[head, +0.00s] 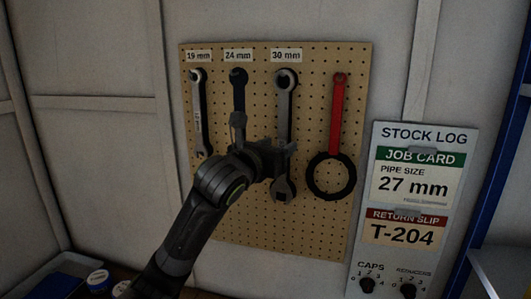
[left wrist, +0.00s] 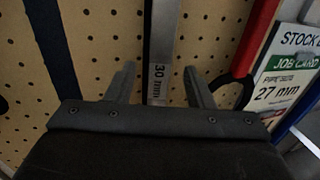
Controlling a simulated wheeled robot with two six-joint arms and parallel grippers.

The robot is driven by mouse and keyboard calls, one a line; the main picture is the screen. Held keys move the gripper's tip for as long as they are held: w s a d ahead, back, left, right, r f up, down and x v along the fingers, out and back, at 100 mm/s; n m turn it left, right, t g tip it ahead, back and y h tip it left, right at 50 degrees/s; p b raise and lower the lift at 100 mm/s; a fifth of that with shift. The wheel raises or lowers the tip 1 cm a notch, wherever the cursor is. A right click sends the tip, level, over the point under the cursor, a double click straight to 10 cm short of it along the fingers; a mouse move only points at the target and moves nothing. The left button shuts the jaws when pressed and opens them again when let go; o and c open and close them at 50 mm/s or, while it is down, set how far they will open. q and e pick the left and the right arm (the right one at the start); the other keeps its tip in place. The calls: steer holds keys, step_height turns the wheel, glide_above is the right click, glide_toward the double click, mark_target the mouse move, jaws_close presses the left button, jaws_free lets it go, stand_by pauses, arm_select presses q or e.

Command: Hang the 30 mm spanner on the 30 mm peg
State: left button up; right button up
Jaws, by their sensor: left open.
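The 30 mm spanner (head: 284,108) is grey and hangs upright on the pegboard under the 30 mm label (head: 286,55), its ring end at the peg. Its handle, marked "30 mm", also shows in the left wrist view (left wrist: 161,45). My left gripper (head: 280,156) is in front of the lower handle and hides part of it. In the left wrist view, my left gripper (left wrist: 160,82) is open, with one finger on each side of the handle and visible gaps. I cannot tell how deep the fingers reach. My right gripper is not in view.
The pegboard (head: 225,215) also holds a 19 mm spanner (head: 197,110), a dark 24 mm spanner shape (head: 239,95) and a red-handled ring tool (head: 336,120) close on the right. A stock log board (head: 417,136) stands further right. Small jars (head: 98,278) stand at bottom left.

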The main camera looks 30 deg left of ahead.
arm_select(q)
steer(key=s+b, duration=1.3)
steer(key=s, duration=0.4)
steer(key=shift+s, duration=0.2)
